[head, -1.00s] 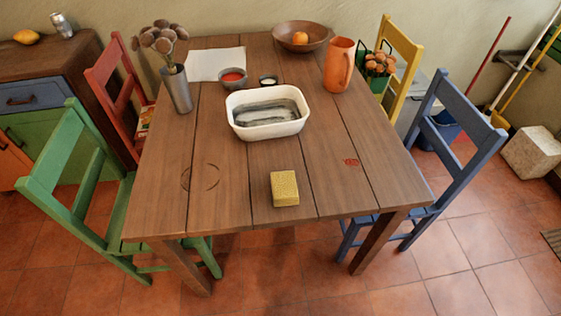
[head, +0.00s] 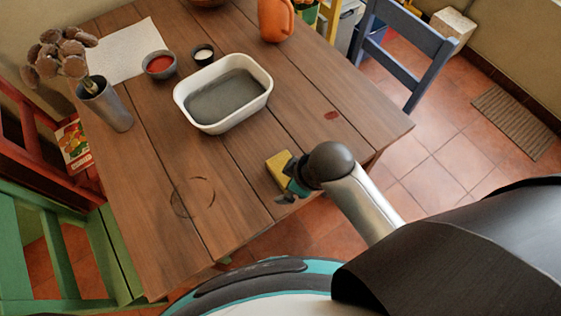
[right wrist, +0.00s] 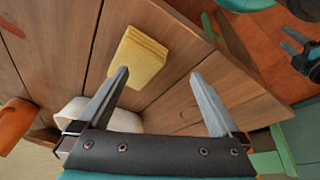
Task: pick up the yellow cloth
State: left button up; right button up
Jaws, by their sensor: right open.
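The yellow cloth (head: 279,161) is a small folded block lying on the wooden table (head: 140,155) near its front edge. My right gripper (head: 283,185) is just on the near side of it and hides part of it in the head view. In the right wrist view the cloth (right wrist: 138,56) lies beyond the fingertips, nearer the left finger. The right fingers (right wrist: 160,75) are wide apart with nothing between them. Part of another gripper of mine, seemingly the left (right wrist: 294,42), shows at the right edge of the right wrist view, away from the cloth.
A white basin (head: 222,118) with grey content stands behind the cloth. A blue chair (head: 402,50) is at the right. The table's left front is clear.

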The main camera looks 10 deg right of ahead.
jog(key=w+a+r+n+y, duration=0.1)
jog(key=w+a+r+n, duration=0.35)
jog(key=n, duration=0.35)
notch_tip(320, 180, up, 5)
jog(key=n+g+h+p, duration=0.1)
jog(key=n+g+h, duration=0.2)
jog(key=n, duration=1.9)
send_over(284, 157)
jog(key=s, duration=0.3)
jog(key=f, duration=0.3)
jog(key=f+b, duration=0.1)
jog(key=f, duration=0.2)
jog(key=f+b, duration=0.1)
jog(key=f, duration=0.2)
jog(key=shift+w+a+f, duration=0.2)
jog(key=shift+w+a, duration=0.05)
jog(key=shift+a, duration=0.1)
jog(key=shift+s+d+f+b, duration=0.1)
jog(key=shift+f+b, duration=0.2)
jog(key=shift+f, duration=1.05)
jog(key=shift+s+d+f+b, duration=0.1)
jog(key=shift+f+b, duration=0.2)
jog(key=shift+f, duration=1.05)
pick_arm(q)
notch_tip(284, 157, down, 2)
jog(key=shift+s+d+f, duration=0.1)
pick_arm(e)
jog(key=c, duration=1.1)
